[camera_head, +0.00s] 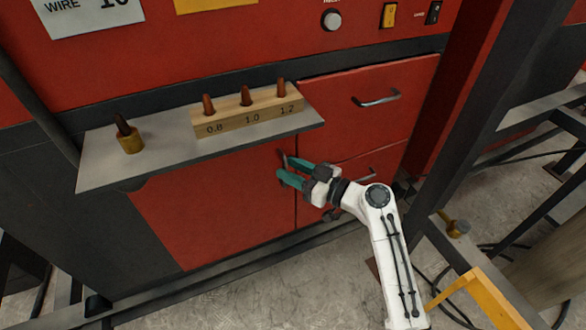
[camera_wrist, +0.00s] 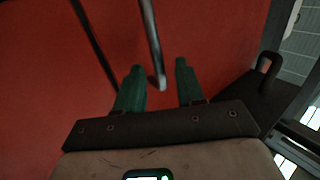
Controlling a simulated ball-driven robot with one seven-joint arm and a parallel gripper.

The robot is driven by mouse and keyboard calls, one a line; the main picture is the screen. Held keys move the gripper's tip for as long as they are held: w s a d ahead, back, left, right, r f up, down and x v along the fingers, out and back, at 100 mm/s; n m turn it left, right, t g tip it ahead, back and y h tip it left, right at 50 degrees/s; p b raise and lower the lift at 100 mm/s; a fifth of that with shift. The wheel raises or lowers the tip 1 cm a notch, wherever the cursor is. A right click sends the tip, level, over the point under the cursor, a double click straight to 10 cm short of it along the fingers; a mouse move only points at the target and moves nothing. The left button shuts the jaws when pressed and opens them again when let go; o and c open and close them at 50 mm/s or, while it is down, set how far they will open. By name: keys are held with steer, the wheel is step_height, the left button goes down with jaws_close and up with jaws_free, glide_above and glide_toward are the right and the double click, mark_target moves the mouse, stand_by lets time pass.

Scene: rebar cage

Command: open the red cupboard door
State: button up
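The red cupboard door (camera_head: 215,212) is the panel under the shelf in the head view and looks shut. It also fills much of the wrist view as a red surface (camera_wrist: 45,70). Its metal bar handle (camera_wrist: 151,42) runs down from the top of the wrist view, and its lower end lies between the fingertips in the picture. In the head view the handle is mostly hidden by the fingers. My gripper (camera_head: 284,168) has teal fingers, spread apart at the door's right edge. In the wrist view the gripper (camera_wrist: 159,66) is open, with gaps beside the bar.
A grey shelf (camera_head: 160,159) juts out above the door, holding a wooden block (camera_head: 248,116) with copper tips and a brass piece (camera_head: 130,140). Red drawers with handles (camera_head: 377,98) are at the right. A dark post (camera_head: 480,125) stands further right. Floor shows below.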

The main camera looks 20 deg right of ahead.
steer(key=shift+c, duration=0.2)
jaws_close()
steer(key=shift+s, duration=0.15)
stand_by(0.3)
